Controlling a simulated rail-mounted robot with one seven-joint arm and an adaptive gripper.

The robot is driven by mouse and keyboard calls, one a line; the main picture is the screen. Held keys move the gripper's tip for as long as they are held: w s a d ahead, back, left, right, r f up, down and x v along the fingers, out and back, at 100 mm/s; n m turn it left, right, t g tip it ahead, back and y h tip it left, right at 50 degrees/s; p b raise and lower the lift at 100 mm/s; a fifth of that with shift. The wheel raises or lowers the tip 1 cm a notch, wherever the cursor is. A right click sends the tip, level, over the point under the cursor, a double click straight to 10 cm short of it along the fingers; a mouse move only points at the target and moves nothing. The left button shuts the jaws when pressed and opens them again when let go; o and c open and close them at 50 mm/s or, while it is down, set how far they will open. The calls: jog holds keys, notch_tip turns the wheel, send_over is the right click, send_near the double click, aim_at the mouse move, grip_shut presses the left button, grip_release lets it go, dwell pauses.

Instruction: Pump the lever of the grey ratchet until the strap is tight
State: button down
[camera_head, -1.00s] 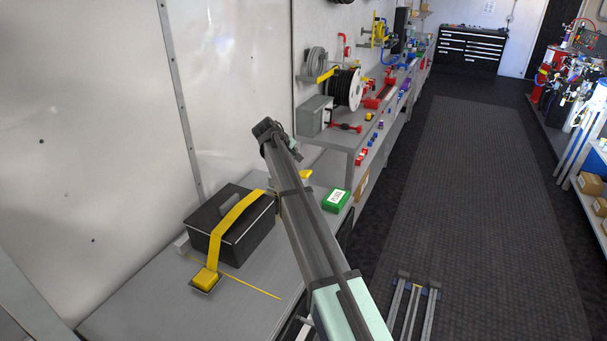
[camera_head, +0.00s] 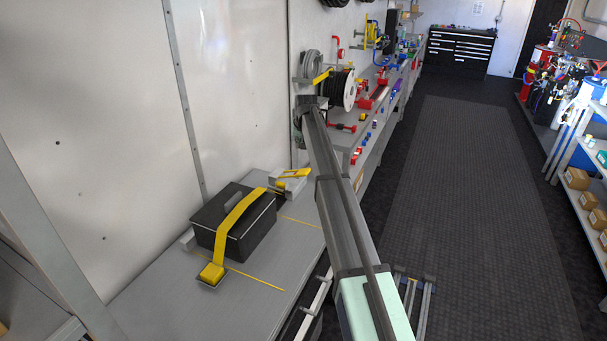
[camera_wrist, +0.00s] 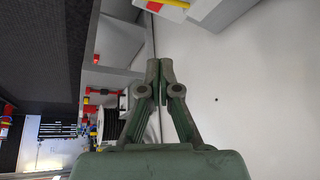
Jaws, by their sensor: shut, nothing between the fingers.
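A black case (camera_head: 205,214) with a grey handle stands on the grey bench. A yellow strap (camera_head: 238,213) runs over it to a yellow block (camera_head: 211,273) at the near end. Beyond the far end of the case is a light grey unit with a yellow bar on top (camera_head: 292,177); it may be the grey ratchet, but its lever is not clear. Part of a pale unit with yellow and red (camera_wrist: 167,4) shows at the top edge of the wrist view. My gripper (camera_wrist: 159,70) is shut and empty, apart from everything; in the head view I cannot make out its fingers.
A shelf bench with a cable reel (camera_head: 342,89) and red fittings stands beyond my arm. A white wall (camera_head: 100,120) runs behind the bench. Thin yellow lines mark the bench top.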

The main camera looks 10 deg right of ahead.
aim_at(301, 171)
jog(key=shift+a+m+y, duration=0.6)
jog(key=shift+a+m, duration=0.2)
jog(key=shift+a, duration=0.35)
jog(key=shift+s+d+f+b, duration=0.3)
jog(key=shift+d+f+b, duration=0.15)
jog(key=shift+f, duration=0.9)
jog(key=shift+s+d+f+b, duration=0.25)
jog(key=shift+d+f+b, duration=0.2)
jog(key=shift+f, duration=0.95)
jog(key=shift+s+d+f+b, duration=0.35)
jog(key=shift+f+b, duration=0.1)
jog(key=shift+f, duration=0.9)
jog(key=shift+f, duration=0.1)
jog(key=shift+d+f, duration=0.15)
jog(key=shift+f, duration=0.15)
